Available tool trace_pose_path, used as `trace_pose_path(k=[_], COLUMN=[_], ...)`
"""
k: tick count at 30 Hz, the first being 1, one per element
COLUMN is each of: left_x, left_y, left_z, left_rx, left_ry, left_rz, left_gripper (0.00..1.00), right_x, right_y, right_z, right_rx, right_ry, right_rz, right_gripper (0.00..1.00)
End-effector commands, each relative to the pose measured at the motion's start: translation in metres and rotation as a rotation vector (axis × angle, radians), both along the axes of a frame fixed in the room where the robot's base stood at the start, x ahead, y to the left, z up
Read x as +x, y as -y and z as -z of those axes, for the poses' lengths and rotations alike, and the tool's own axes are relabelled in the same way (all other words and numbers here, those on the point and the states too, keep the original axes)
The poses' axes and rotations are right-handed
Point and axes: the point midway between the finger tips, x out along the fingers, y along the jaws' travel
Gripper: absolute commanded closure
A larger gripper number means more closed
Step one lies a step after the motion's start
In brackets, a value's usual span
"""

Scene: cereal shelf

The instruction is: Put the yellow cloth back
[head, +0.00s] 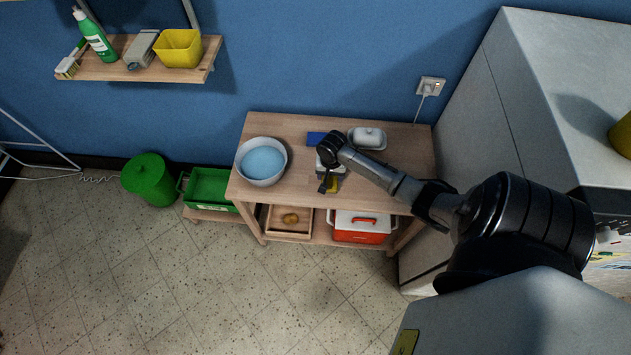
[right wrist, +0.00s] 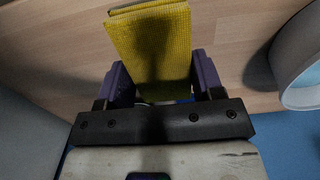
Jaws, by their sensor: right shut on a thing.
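The yellow cloth (right wrist: 152,45) is folded and sits between the purple fingers of my right gripper (right wrist: 162,80), which is shut on it. The arm hides much of the cloth there. I cannot tell whether the cloth touches the tabletop. My left gripper is not in view.
A bowl with blue contents (head: 262,162) stands left of the gripper. A white lidded dish (head: 367,138) and a blue flat item (head: 316,138) are behind it. A wall shelf (head: 110,70) holds a yellow tub (head: 180,48). A grey cabinet (head: 520,90) stands right.

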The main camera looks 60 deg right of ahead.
Motion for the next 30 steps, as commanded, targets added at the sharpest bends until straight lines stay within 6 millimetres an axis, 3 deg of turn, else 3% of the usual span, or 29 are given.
trace_pose_path(k=[3, 10, 15, 24, 30], left_x=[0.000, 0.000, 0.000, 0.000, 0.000], left_y=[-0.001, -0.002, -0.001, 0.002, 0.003], left_z=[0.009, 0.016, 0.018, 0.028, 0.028], left_rx=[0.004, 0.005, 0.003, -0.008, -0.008], left_ry=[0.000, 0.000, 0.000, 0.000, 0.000], left_rz=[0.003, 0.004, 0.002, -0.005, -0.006], left_gripper=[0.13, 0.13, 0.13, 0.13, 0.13], right_x=[0.024, 0.049, 0.053, 0.052, 0.052], right_y=[-0.003, -0.006, -0.006, -0.007, -0.006], right_z=[0.016, 0.029, 0.034, 0.069, 0.072], right_rx=[0.001, -0.001, -0.001, -0.001, -0.002], right_ry=[0.002, 0.002, -0.001, -0.001, 0.001], right_rz=[0.001, -0.001, -0.001, -0.002, -0.002], right_gripper=[0.62, 0.62, 0.62, 0.62, 0.62])
